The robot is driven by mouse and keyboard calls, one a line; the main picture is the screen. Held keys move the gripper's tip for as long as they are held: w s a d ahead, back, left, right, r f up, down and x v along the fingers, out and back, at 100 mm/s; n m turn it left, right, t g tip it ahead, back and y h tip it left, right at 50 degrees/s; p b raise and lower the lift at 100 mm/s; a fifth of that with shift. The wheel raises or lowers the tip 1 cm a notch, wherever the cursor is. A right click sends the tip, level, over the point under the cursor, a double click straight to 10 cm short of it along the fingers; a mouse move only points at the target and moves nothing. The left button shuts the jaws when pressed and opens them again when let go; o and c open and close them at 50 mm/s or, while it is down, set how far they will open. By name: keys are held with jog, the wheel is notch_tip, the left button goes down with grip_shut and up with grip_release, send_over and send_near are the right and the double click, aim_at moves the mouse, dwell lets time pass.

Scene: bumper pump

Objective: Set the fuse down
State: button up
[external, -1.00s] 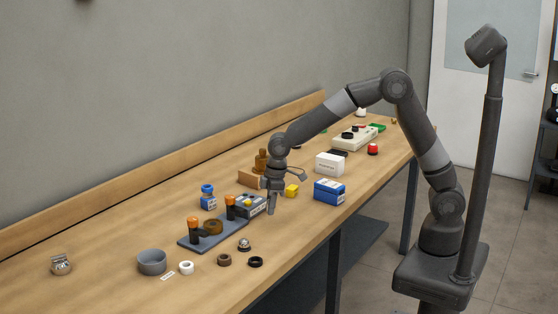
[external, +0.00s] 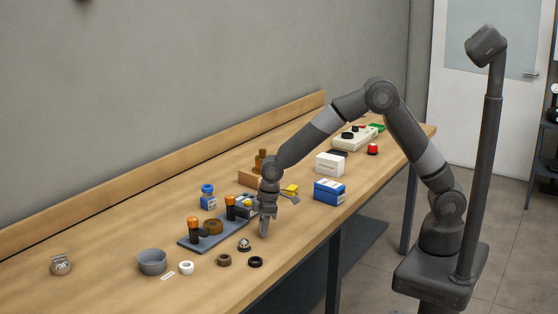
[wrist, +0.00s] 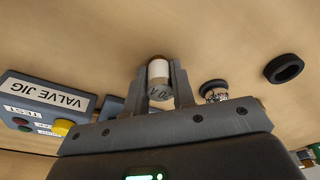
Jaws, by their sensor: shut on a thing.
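My gripper (external: 264,228) is low over the front part of the wooden bench, right of the grey pump fixture. In the wrist view my gripper (wrist: 160,85) is shut on the fuse (wrist: 158,70), a short white cylinder with a copper-brown end and a grey lettered end. The fuse sits between the two fingers. In the external view the fuse cannot be made out. Whether it touches the bench top cannot be told.
The valve jig box (wrist: 45,105) with a yellow button is left in the wrist view. A black ring (wrist: 284,68) and a small metal part (wrist: 214,90) are on the right. The fixture base (external: 215,240) stands left of my gripper; a blue box (external: 329,191) stands right.

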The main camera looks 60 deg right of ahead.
jog(key=o, duration=1)
notch_tip(320, 180, up, 12)
jog(key=s+d+f, duration=0.1)
jog(key=s+d+r+m+t, duration=0.15)
jog(key=s+d+r, duration=0.25)
jog(key=d+r, duration=0.45)
jog(key=s+d+r+m+t, duration=0.1)
jog(key=s+d+m, duration=0.1)
jog(key=s+d, duration=0.5)
jog(key=s+d+r+m+t, duration=0.1)
jog(key=s+d+m, duration=0.2)
jog(key=s+d, duration=0.4)
jog(key=s+d+m+t+h, duration=0.1)
jog(key=s+d+m, duration=0.1)
jog(key=s+d, duration=0.6)
jog(key=shift+s+r+m, duration=0.25)
jog(key=shift+r, duration=0.15)
